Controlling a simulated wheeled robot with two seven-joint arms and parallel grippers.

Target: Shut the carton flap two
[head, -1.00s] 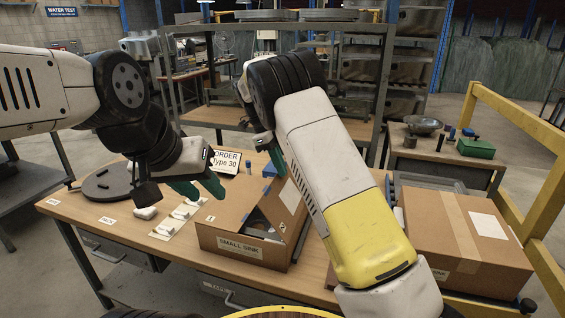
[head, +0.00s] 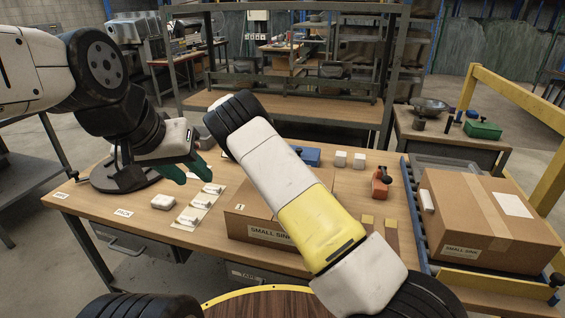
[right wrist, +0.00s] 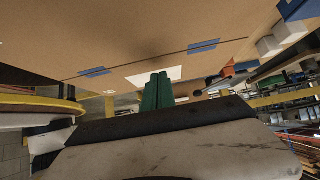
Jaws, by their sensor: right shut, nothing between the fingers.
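The small sink carton (head: 247,222) stands on the workbench in the head view, with its labelled front towards me. My right forearm covers much of its top and right side, so I cannot tell how flap two stands. My right gripper is hidden in the head view. In the right wrist view its green fingers (right wrist: 158,92) are shut and empty, beside a white rectangle on a broad brown surface. I cannot tell whether they touch it. My left gripper (head: 187,172) is open and empty above the bench, left of the carton.
A taped carton (head: 455,215) rests on the roller track at the right. White parts (head: 193,213) lie left of the small sink carton. An orange tool (head: 380,185), white blocks (head: 350,160) and a blue item (head: 308,155) stand behind. A round black turntable (head: 115,178) is at the left.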

